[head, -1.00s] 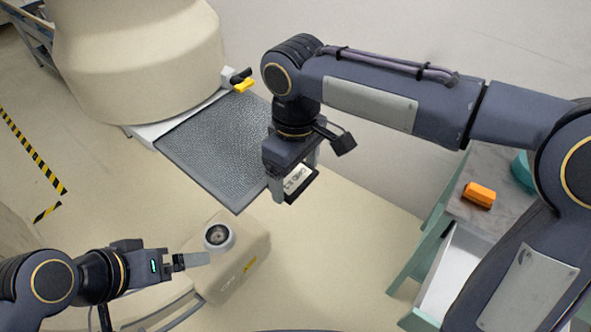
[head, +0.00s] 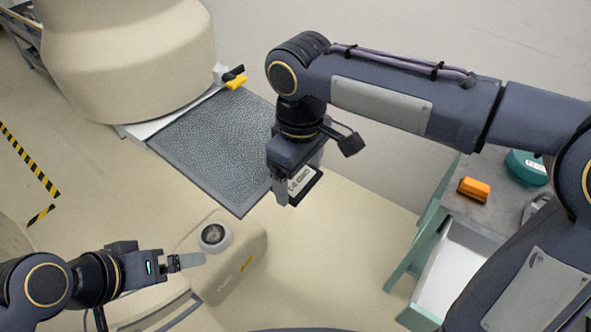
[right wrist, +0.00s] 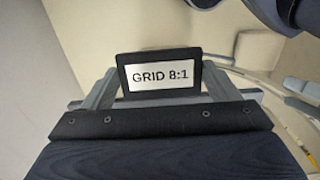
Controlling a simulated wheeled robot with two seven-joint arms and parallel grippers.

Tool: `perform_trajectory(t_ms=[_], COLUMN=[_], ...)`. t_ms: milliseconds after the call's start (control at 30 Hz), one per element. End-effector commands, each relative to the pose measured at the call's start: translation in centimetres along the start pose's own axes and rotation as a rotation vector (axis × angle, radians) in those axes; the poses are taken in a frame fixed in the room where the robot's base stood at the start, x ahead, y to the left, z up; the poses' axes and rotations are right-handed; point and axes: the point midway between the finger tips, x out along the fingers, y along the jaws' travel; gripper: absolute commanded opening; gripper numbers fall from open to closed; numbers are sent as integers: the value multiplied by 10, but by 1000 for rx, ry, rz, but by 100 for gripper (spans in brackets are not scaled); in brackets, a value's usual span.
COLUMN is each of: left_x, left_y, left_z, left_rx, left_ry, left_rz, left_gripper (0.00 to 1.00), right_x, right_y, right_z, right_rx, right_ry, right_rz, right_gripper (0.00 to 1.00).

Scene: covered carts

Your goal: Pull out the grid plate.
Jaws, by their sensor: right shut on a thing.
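The grid plate (head: 212,140) is a dark grey, finely meshed panel with a lighter rim. It sticks out from a white slot edge under the large beige machine housing (head: 130,60) in the head view. Its front end carries a black-framed tag (right wrist: 160,77) reading "GRID 8:1" in the right wrist view. My right gripper (head: 298,182) is shut on the plate's front end at this tag, with one finger on each side of it. The gripper hides part of the plate's right edge. My left gripper (head: 188,262) is at lower left, apart from the plate; its finger gap is unclear.
A beige unit with a round grey-topped knob (head: 213,236) stands below the plate. A yellow and black lever (head: 235,79) sits beside the slot. At right is a cart with an orange block (head: 474,189) and open drawer (head: 452,270). Floor between is clear.

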Motion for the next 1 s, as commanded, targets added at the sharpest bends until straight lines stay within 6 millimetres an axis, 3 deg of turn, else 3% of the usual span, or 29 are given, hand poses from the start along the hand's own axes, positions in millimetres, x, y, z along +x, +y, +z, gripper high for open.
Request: perform_trajectory(t_ms=[1000], left_x=[6], left_y=[-3], left_z=[3], left_rx=[0], left_ry=[0], left_rz=[0], left_gripper=[100], right_x=[0], right_y=[0], right_z=[30], right_rx=[1], right_ry=[3], right_rz=[1], right_gripper=[56])
